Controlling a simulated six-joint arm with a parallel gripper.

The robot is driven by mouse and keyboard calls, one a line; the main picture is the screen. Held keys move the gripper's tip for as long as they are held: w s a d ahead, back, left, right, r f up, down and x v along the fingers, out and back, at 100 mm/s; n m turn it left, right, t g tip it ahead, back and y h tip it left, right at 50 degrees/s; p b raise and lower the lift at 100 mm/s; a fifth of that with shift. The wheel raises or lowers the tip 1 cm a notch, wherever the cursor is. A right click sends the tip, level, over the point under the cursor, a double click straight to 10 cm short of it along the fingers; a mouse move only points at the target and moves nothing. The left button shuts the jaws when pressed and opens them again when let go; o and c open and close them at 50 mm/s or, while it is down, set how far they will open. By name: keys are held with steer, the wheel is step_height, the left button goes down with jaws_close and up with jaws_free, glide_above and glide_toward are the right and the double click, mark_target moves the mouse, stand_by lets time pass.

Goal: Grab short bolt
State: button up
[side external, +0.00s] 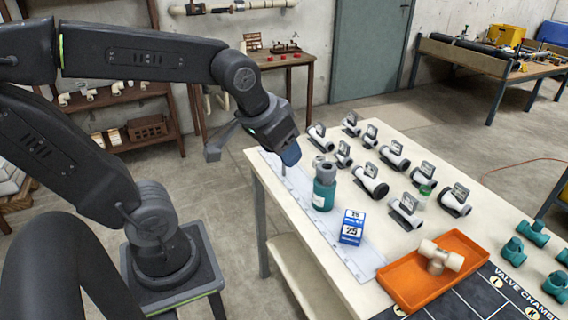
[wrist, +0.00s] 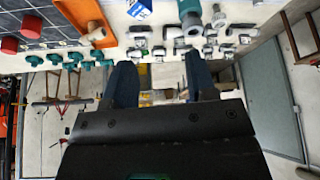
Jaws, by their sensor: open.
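I cannot make out a short bolt in either view. The gripper is open and empty, not touching the table. A teal bottle with a grey top (side external: 324,192) stands below and right of the gripper. A blue box marked 25 (side external: 351,228) is beside the bottle.
Several white pipe fittings with dark tags (side external: 397,155) stand in rows across the table. An orange tray (side external: 405,282) holds a beige tee (side external: 440,257). Several teal fittings (side external: 533,232) are at the right, beside a dark valve chamber mat (side external: 490,290). A pale strip lies along the left table edge.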

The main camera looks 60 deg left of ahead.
steer(key=w+a+f+n+g+y, duration=0.15)
steer(key=w+a+f+n, duration=0.3)
steer(key=w+a, duration=0.5)
steer(key=n+g+y, duration=0.1)
steer(key=n+g, duration=0.1)
steer(key=n, duration=0.4)
glide_above(284, 174)
steer(key=s, duration=0.1)
step_height(284, 174, down, 16)
steer(key=shift+w+d+x, duration=0.1)
steer(key=shift+d+x, duration=0.1)
steer(key=shift+x, duration=0.75)
steer(key=shift+w+d+x, duration=0.1)
steer(key=shift+d+x, duration=0.05)
steer(key=shift+x, duration=0.75)
steer(key=shift+w+d+x, duration=0.1)
steer(key=shift+d+x, duration=0.1)
steer(key=shift+x, duration=0.75)
steer(key=c, duration=1)
